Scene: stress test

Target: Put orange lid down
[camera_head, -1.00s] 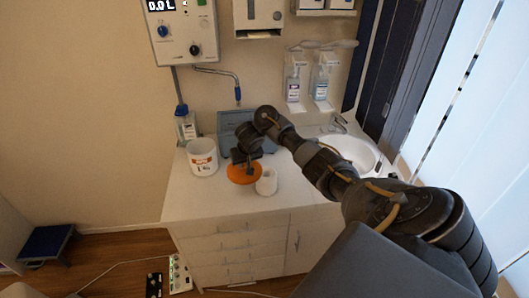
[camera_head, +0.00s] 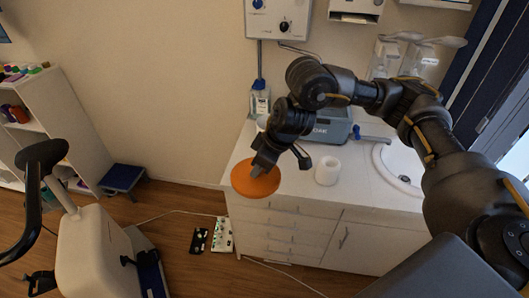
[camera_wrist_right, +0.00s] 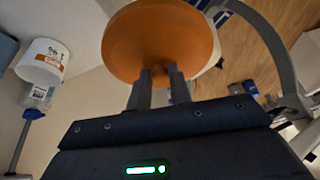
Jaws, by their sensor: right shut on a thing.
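The orange lid (camera_head: 252,182) is a round disc near the counter's front left corner in the head view. My left gripper is not in view.
A white roll (camera_head: 327,170) stands on the counter (camera_head: 362,182) right of the lid. An exercise bike (camera_head: 85,245) stands on the floor at left.

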